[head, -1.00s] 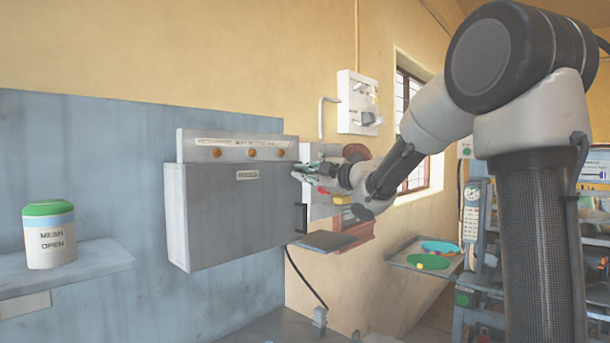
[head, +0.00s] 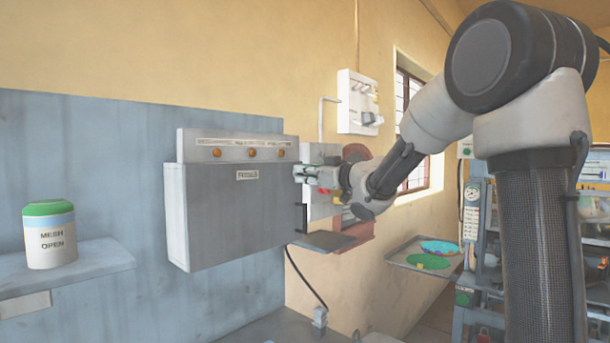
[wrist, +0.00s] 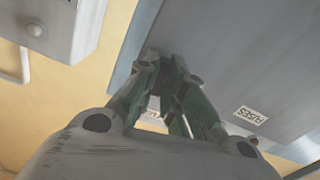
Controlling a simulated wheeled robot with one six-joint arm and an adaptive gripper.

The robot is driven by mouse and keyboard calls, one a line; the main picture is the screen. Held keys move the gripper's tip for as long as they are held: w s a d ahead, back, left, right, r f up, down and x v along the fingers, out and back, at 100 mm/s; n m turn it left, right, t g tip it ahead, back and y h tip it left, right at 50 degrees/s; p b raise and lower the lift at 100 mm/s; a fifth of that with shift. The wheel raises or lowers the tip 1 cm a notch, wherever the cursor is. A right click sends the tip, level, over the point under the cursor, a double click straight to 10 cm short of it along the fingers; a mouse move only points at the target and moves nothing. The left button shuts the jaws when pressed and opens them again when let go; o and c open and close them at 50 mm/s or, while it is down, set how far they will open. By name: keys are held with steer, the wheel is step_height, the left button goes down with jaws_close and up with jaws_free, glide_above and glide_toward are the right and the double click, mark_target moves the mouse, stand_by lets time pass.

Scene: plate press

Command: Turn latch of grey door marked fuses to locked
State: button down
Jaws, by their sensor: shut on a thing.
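The grey door (head: 235,215) is the front of a wall box and carries a small label (head: 247,174) near its top. In the wrist view the label reads FUSES (wrist: 251,115), to the right of the fingers. My gripper (head: 300,173) is at the door's upper right edge, and also shows in the wrist view (wrist: 175,82). Its green-grey fingers are shut on the latch, which they mostly hide. I cannot read the latch's angle or any locked mark.
A panel with three orange knobs (head: 253,153) sits above the door. A white switch box (head: 358,104) is on the wall behind. A dark shelf (head: 325,241) juts out below my gripper. A green-lidded tin (head: 49,236) stands at left.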

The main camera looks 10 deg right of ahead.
steer(key=shift+m, duration=1)
steer(key=c, duration=1.5)
jaws_free()
steer(key=v, duration=1.2)
